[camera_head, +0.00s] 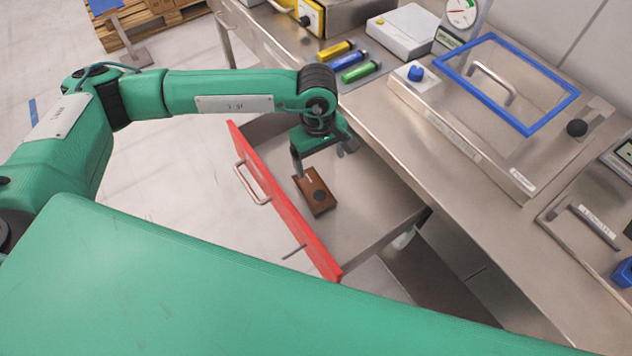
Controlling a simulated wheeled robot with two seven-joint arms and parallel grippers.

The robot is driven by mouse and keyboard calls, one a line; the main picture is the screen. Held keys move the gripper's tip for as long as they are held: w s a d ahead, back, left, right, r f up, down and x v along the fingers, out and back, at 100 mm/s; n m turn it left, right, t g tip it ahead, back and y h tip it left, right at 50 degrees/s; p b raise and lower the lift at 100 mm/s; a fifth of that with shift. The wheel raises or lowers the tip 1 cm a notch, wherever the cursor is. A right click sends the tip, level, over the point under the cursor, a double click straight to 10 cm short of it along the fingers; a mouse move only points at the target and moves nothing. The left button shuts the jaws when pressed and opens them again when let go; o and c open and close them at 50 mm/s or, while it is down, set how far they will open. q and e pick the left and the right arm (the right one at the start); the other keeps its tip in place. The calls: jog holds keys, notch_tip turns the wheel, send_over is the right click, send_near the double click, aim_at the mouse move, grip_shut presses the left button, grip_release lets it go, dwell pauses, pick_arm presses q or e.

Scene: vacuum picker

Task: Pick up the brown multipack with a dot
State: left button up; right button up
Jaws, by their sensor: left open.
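The brown multipack (312,200) lies flat in the open drawer, close to the inner side of its red front (284,215). A dark round dot shows on its top. My left gripper (321,162) is above the drawer, just behind and over the far end of the multipack. Its fingers point down, are open and hold nothing. One finger shows near the far left end of the pack; whether it touches cannot be told. My right gripper is not in view.
The drawer floor (376,204) right of the multipack is bare. The steel counter (420,150) edge runs behind the drawer. On it are yellow, blue and green cylinders (360,71) and a vacuum machine with a blue-framed lid (535,128). A pallet (160,27) stands at back left.

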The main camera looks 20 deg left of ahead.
pick_arm(q)
jog(key=a, duration=0.1)
jog(key=p, duration=0.1)
send_over(316, 189)
jog(key=shift+y, duration=0.3)
jog(key=f, duration=0.8)
jog(key=shift+w+a+f, duration=0.1)
jog(key=shift+w+f, duration=0.05)
jog(key=shift+w, duration=0.15)
jog(key=shift+s+f+p, duration=0.1)
jog(key=shift+f+p, duration=0.2)
jog(key=shift+p, duration=0.1)
jog(key=f, duration=0.2)
jog(key=f+p, duration=0.1)
jog(key=shift+s+f, duration=0.2)
jog(key=shift+f, duration=0.65)
jog(key=c, duration=1.2)
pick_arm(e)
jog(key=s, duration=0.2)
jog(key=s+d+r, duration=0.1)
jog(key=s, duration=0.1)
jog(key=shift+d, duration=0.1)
pick_arm(q)
jog(key=shift+o, duration=0.2)
jog(key=shift+r, duration=0.1)
